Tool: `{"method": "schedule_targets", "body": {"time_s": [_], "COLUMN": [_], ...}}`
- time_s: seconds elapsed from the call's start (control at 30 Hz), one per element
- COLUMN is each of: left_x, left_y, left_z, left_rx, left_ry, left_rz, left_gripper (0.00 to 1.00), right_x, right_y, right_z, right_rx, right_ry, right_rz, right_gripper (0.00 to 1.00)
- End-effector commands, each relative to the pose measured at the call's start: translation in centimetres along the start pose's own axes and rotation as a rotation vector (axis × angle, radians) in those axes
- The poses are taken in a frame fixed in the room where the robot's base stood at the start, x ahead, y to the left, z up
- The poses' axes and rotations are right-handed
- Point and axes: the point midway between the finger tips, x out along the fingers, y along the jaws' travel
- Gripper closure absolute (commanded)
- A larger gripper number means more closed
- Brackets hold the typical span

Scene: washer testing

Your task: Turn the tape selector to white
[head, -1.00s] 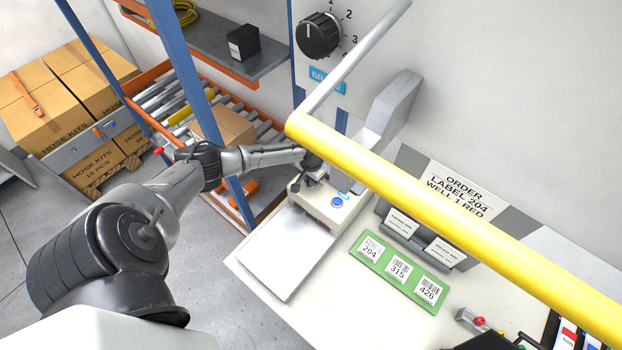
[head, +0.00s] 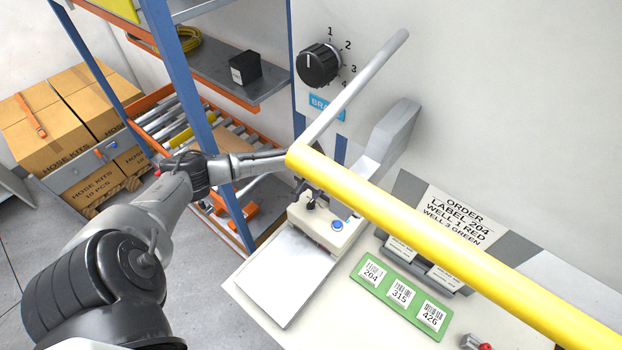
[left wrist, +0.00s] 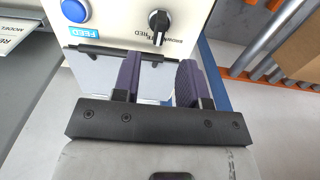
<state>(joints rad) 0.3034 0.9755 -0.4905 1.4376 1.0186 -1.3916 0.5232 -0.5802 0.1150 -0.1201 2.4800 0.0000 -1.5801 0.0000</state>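The tape selector is a small black knob (left wrist: 160,22) on the cream front of the tape machine, at the top of the left wrist view. Small print beside it includes "BROWN"; the other wording is hard to read. My left gripper (left wrist: 158,85) is open and empty, its two purple-padded fingers pointing toward the knob but apart from it. In the head view the tape machine (head: 348,236) stands on the bench, and my left fingertips are mostly hidden behind a yellow bar. My right gripper is not in view.
A blue button (left wrist: 74,10) with a "FEED" label sits left of the knob. The yellow bar (head: 430,235) crosses in front of the bench. A blue shelf post (head: 190,90) stands close to my left arm. A numbered black dial (head: 318,66) is on the wall panel.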

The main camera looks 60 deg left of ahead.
Motion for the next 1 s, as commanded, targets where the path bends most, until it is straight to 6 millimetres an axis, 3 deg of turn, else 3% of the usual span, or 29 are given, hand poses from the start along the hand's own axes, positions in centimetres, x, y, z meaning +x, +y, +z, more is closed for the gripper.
{"method": "schedule_targets", "body": {"time_s": [0.2,0.4,1.0], "left_x": [-3.6,-5.6,-6.2], "left_y": [0.0,0.0,0.0], "left_z": [0.0,0.0,0.0], "left_rx": [0.002,0.000,0.000], "left_ry": [0.002,0.002,0.000], "left_rz": [0.000,0.001,0.001], "left_gripper": [0.61,0.61,0.61], "right_x": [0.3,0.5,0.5], "right_y": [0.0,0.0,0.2], "right_z": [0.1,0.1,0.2], "right_rx": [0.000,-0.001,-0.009], "right_ry": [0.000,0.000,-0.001], "right_rz": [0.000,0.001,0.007], "right_gripper": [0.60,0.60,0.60]}}
